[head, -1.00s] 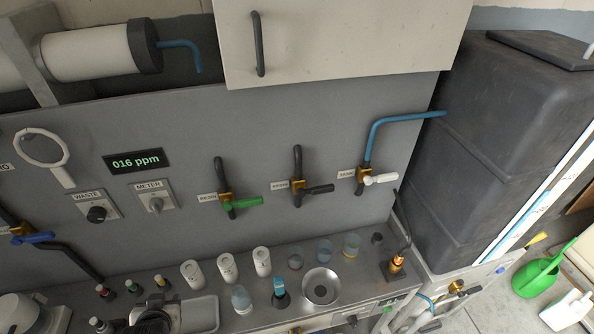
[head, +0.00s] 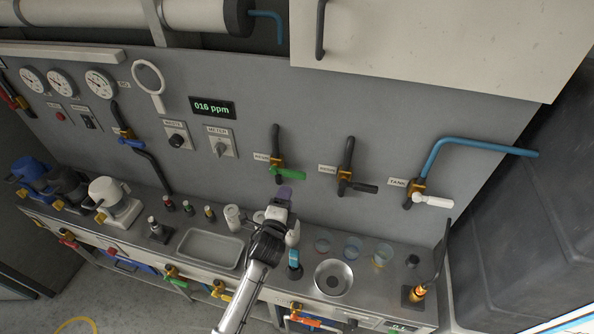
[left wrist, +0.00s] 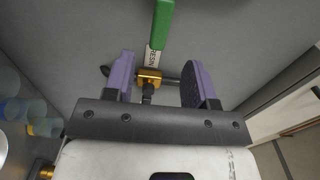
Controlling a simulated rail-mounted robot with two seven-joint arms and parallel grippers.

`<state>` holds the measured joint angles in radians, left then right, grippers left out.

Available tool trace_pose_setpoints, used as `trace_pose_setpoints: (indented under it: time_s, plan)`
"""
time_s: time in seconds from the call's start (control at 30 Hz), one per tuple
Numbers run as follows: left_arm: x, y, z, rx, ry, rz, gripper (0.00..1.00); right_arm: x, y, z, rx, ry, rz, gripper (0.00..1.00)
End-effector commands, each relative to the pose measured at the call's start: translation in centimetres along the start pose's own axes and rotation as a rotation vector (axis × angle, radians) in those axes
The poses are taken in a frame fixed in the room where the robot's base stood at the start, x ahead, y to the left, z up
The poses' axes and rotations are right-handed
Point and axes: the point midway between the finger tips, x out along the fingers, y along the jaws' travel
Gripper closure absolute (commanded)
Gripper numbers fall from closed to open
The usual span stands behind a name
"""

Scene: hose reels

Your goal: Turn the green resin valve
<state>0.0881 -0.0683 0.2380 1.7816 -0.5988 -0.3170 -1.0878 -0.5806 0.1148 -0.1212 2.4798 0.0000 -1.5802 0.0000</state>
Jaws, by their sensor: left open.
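The green resin valve has a green lever handle (head: 289,172) and a brass body (head: 277,162) on a dark pipe on the grey wall panel. The handle points right in the head view. In the left wrist view the green handle (left wrist: 162,22) is at the top, with the brass body (left wrist: 149,79) below it. My left gripper (head: 284,191) is open with purple fingers, just below the handle. In the left wrist view the gripper (left wrist: 160,62) has its fingers on either side of the valve, and nothing is held. My right gripper is out of view.
To the right are a black-handled valve (head: 361,187) and a white-handled tank valve (head: 432,200). Below, the counter holds a metal tray (head: 210,249), several cups and bottles, and a round basin (head: 333,277). A cabinet (head: 440,40) overhangs at upper right.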

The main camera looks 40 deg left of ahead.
Motion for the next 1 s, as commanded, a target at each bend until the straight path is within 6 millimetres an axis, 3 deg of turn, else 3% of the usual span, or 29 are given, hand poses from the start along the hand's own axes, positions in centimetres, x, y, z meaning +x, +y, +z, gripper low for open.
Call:
trace_pose_setpoints:
  time_s: [0.3,0.5,0.73,1.0]
  plan:
    - [6.2,-0.2,0.0,-0.003,-0.001,-0.002,0.49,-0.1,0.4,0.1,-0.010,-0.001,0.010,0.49]
    - [9.3,-0.1,0.0,-0.005,-0.001,0.000,0.49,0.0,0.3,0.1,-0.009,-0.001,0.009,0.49]
    - [11.2,0.0,0.0,-0.004,0.000,0.000,0.49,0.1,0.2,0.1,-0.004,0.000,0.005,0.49]
    - [11.8,0.0,0.0,-0.003,-0.001,0.001,0.49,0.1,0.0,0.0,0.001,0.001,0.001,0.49]
